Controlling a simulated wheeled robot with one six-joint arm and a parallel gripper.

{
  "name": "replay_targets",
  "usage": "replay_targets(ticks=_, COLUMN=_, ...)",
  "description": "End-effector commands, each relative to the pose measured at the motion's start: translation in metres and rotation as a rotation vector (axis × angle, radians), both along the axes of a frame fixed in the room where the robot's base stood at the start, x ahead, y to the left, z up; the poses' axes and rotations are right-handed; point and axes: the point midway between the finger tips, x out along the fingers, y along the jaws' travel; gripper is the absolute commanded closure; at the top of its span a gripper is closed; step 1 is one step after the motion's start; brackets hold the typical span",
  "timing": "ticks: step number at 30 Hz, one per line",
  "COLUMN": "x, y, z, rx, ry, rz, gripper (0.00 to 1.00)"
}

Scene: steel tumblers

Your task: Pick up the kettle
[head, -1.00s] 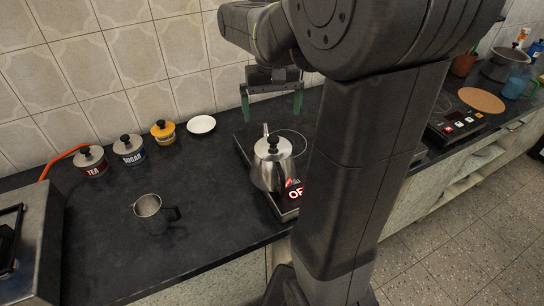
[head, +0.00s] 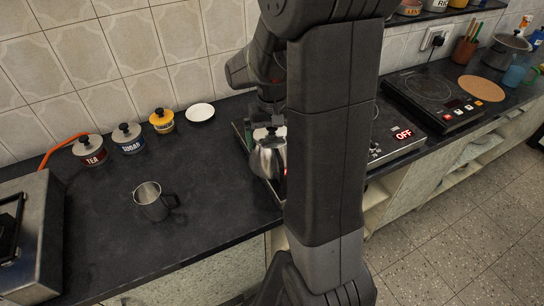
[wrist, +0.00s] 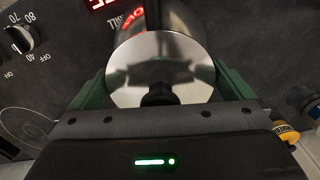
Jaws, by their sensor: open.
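The steel kettle (head: 266,160) stands upright on the left cooktop, its right part hidden behind my arm in the head view. In the wrist view its shiny round lid (wrist: 150,62) and black knob (wrist: 159,95) lie between the two green fingers of my gripper (wrist: 163,78). The gripper is open, with one finger on each side of the kettle. Whether the fingers touch it, I cannot tell. In the head view my gripper is over the kettle, mostly hidden by my arm.
A steel mug (head: 152,202) stands on the dark counter to the left. Tea (head: 90,150), sugar (head: 128,138) and yellow (head: 162,121) canisters and a white saucer (head: 200,112) line the wall. A second cooktop (head: 432,92) is at right.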

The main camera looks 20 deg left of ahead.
Motion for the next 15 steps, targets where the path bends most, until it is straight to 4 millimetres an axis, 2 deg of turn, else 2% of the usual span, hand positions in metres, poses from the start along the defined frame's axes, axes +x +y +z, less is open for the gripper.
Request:
replay_targets(ticks=7, x=0.0001, y=0.0003, z=-0.0027, rx=0.001, ry=-0.002, rz=0.0, gripper=0.0)
replay_targets(ticks=8, x=0.0001, y=0.0003, z=-0.0026, rx=0.001, ry=-0.002, rz=0.0, gripper=0.04)
replay_targets(ticks=15, x=0.0002, y=0.0003, z=-0.0024, rx=0.001, ry=-0.002, rz=0.0, gripper=0.51)
